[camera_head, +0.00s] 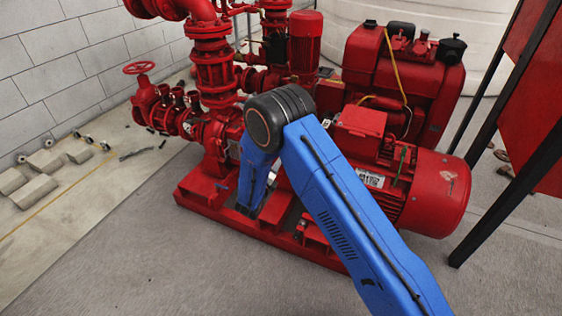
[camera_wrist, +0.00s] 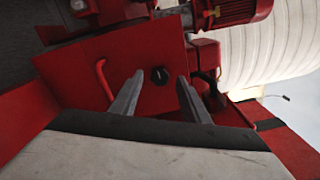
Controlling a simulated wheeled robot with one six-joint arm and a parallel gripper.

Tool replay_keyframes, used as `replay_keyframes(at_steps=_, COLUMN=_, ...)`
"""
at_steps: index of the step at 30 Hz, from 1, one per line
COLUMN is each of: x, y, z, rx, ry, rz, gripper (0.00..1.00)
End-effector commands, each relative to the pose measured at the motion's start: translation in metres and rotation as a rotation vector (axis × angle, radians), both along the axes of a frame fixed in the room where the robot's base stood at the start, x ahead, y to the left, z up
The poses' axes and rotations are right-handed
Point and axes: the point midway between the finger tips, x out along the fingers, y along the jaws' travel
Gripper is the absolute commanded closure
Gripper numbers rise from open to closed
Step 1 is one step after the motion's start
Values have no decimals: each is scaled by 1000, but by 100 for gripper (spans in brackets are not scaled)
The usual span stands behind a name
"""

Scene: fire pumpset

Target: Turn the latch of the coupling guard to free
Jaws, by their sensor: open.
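In the wrist view, a red flat-faced guard (camera_wrist: 115,65) fills the middle, and I take it for the coupling guard. A small black knob (camera_wrist: 160,76), seemingly the latch, sits on its face. A red bar handle (camera_wrist: 104,80) is to the left of the knob. My gripper (camera_wrist: 160,90) is open, its two grey fingers apart on either side of the knob in the picture. I cannot tell how far they are from it, and nothing is between them. In the head view my blue arm covers the guard and the latch.
The red motor (camera_head: 432,192) stands right of my arm, and a red pump with pipes (camera_head: 215,75) stands left. A red base frame (camera_head: 200,197) runs beneath them. Grey blocks (camera_head: 36,190) lie on the floor at left. Red panels on dark posts (camera_head: 535,150) stand at right. The front floor is clear.

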Motion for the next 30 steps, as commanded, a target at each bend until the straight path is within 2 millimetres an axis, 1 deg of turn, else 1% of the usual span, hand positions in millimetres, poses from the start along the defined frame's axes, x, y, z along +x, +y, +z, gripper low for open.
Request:
replay_keyframes(at_steps=1, x=-10, y=5, z=0, rx=-1, ry=0, rz=3, gripper=58)
replay_keyframes(at_steps=6, x=-42, y=17, z=0, rx=-2, ry=1, rz=4, gripper=58)
replay_keyframes(at_steps=12, x=-80, y=30, z=0, rx=-2, ry=1, rz=4, gripper=58)
replay_keyframes(at_steps=18, x=-113, y=42, z=0, rx=-3, ry=2, rz=4, gripper=58)
replay_keyframes(at_steps=21, x=-125, y=46, z=-1, rx=-2, ry=1, rz=3, gripper=58)
replay_keyframes(at_steps=24, x=-132, y=49, z=0, rx=-1, ry=1, rz=2, gripper=58)
replay_keyframes(at_steps=30, x=-138, y=51, z=-1, rx=-1, ry=1, rz=1, gripper=58)
